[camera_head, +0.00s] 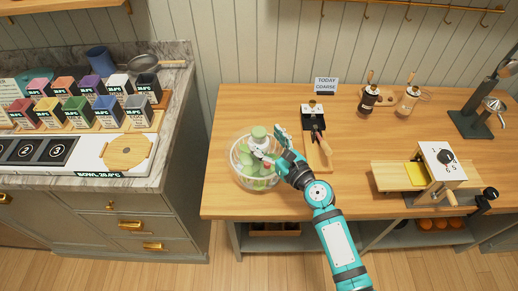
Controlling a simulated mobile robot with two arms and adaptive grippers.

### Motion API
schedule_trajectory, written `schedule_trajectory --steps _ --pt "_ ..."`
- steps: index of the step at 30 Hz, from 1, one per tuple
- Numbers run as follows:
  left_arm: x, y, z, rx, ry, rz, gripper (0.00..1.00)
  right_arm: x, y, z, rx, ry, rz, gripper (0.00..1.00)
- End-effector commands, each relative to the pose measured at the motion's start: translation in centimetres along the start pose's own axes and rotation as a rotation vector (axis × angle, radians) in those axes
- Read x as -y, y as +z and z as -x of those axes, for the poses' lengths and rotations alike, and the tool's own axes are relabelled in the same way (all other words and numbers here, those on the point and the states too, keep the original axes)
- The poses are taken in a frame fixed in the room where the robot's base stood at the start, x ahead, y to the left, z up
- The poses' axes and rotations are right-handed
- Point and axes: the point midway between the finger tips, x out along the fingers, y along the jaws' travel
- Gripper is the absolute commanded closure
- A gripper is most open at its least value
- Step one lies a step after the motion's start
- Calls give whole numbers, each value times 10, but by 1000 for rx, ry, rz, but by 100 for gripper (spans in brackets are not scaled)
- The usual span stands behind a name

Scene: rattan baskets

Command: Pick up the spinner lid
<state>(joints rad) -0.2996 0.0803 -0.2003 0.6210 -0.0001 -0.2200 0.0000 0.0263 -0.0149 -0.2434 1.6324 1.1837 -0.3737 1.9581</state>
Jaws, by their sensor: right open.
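A clear round spinner bowl (238,172) with green pieces inside stands at the left end of the wooden counter. The spinner lid (259,132) appears as a pale green knob with a whitish part below it, over the bowl. Its clear rim is hard to tell from the bowl. My right gripper (269,149) is open at the right side of the knob, over the bowl. I cannot tell whether its fingers touch the lid. The gripper hides part of the lid and bowl. My left gripper is not in view.
A wooden board (320,155) with a black tool lies just right of the gripper. A slicer-like device (437,160) stands further right. Two hand grinders (368,97) stand at the back. A left-hand counter holds several colored boxes (75,112). The counter's front middle is clear.

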Motion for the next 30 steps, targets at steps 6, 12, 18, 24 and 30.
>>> schedule_trajectory --steps 6,12,18,24,30 --pt "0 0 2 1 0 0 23 2 0 -34 0 0 2 30" --pt "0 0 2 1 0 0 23 2 0 -43 -1 -2 1 30" --pt "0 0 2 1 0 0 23 2 0 -42 -1 -2 1 38" --pt "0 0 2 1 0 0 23 2 0 -42 -1 -2 1 64" --pt "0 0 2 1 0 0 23 2 0 -42 -1 -2 1 90"
